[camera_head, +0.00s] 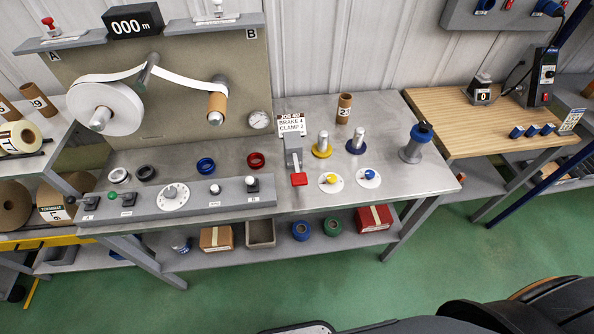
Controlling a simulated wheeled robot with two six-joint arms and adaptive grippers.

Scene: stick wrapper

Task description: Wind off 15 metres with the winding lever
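The length display (133,21) reads 000 m on top of the winder's back panel (185,115). A large white roll (118,104) hangs on the left spindle. Its white web (183,79) passes over a grey roller (147,70) to a brown core (216,104) on the right spindle. Neither gripper shows.
A red-ended lever (299,179) stands right of the strip, below a sign (291,124) reading brake 4, clamp 2. Coloured rings, posts and a loose brown core (344,107) stand on the grey bench (330,195). The green floor (330,275) in front is clear.

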